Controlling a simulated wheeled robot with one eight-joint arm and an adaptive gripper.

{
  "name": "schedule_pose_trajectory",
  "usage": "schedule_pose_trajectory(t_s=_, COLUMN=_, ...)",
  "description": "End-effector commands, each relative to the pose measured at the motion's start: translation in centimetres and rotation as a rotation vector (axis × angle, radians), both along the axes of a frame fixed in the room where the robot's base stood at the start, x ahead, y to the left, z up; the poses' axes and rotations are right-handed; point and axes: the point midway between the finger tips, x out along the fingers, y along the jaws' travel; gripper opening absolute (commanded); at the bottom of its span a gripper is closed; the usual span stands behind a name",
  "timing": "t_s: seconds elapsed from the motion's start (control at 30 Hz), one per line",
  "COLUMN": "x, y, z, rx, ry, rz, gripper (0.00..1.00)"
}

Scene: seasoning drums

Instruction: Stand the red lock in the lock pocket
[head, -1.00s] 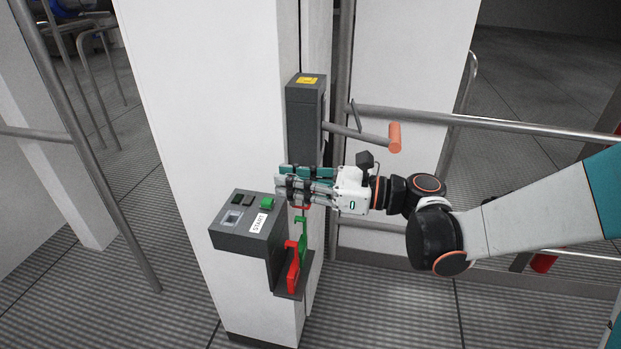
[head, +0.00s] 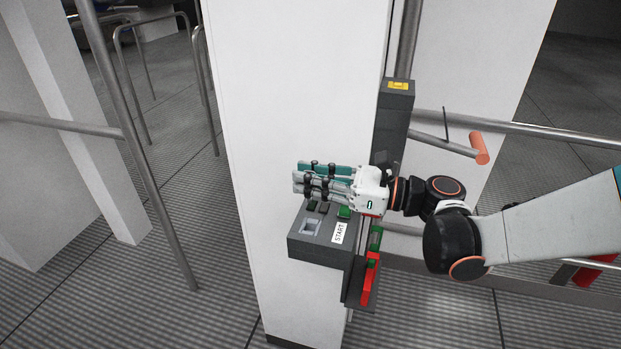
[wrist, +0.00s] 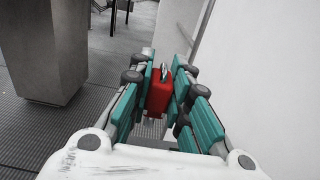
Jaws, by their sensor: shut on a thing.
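The red lock (wrist: 160,95), with a metal shackle at its far end, is between the teal finger pads in the wrist view. My gripper (head: 302,181) is shut on it. In the head view the fingers hide the lock. The fingers point left, above the back part of the dark control box (head: 320,256). A square, grey-lined recess (head: 311,227) in the box's top looks like the lock pocket. It lies below and in front of the fingertips and looks empty.
The box has a START label (head: 339,232) and a green button (head: 344,212). A dark holder with a red handle (head: 369,281) hangs at its right. A white pillar (head: 290,100) stands behind. A crank with an orange grip (head: 480,148) is at the right.

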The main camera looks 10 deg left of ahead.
Motion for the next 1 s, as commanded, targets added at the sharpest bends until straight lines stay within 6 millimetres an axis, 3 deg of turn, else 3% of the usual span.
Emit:
schedule_pose_trajectory(t_s=0.47, x=0.0, y=-0.1, z=-0.5, rx=-0.001, ry=0.000, rz=-0.001, gripper=0.00)
schedule_pose_trajectory(t_s=1.0, x=0.0, y=-0.1, z=-4.9, rx=-0.001, ry=0.000, rz=-0.001, gripper=0.00)
